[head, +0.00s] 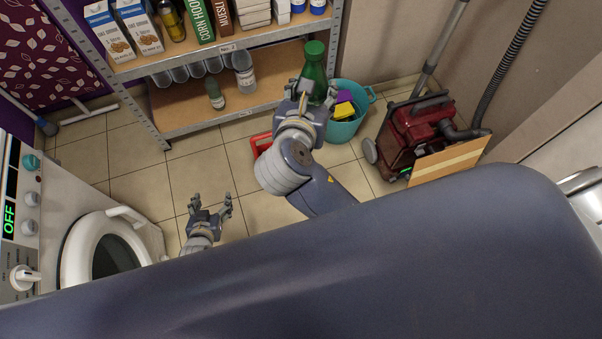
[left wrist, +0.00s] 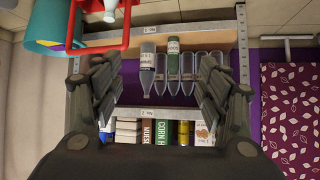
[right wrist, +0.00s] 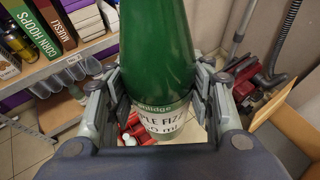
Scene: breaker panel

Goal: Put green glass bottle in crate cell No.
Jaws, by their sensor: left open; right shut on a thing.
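The green glass bottle (head: 314,68) is upright in my right gripper (head: 308,92), in front of the shelf's right end. In the right wrist view, the bottle (right wrist: 158,50) stands between the two fingers of the right gripper (right wrist: 158,100), which press on it around its white label. The red crate (head: 262,143) is on the floor, mostly hidden by my right arm in the head view. Part of it shows at the top of the left wrist view (left wrist: 100,46), with a white item (left wrist: 107,10) there. Cell numbers cannot be read. My left gripper (head: 210,207) is open and empty above the floor.
A metal shelf (head: 225,45) holds cartons, boxes, glasses and bottles. A teal bucket (head: 343,132) with a sponge stands right of the crate. A red vacuum cleaner (head: 415,130) is farther right, a washing machine (head: 110,250) at left. Floor between is clear.

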